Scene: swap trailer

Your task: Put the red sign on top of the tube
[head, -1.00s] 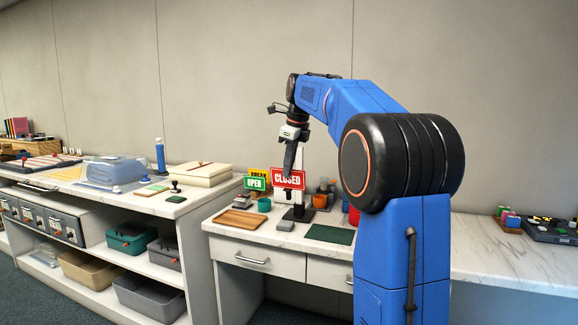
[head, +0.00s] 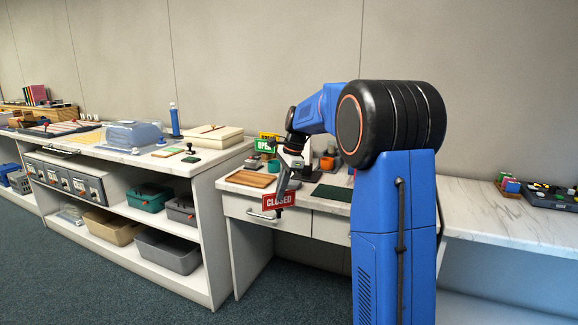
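The red CLOSED sign (head: 279,200) is at the lower end of my gripper (head: 284,184), upright and facing the camera. My gripper points down and appears shut on the sign's top edge; the fingertips are small and dark. The sign shows in front of the drawer front, below the counter top. A slim blue tube (head: 175,121) stands upright on the left counter, near the wall, well to the left of my gripper. Nothing is seen on its top.
A green OPEN sign (head: 263,146) and a yellow sign (head: 268,136) stand on the middle counter, beside a wooden tray (head: 251,179). Floor in front of the left shelves is clear.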

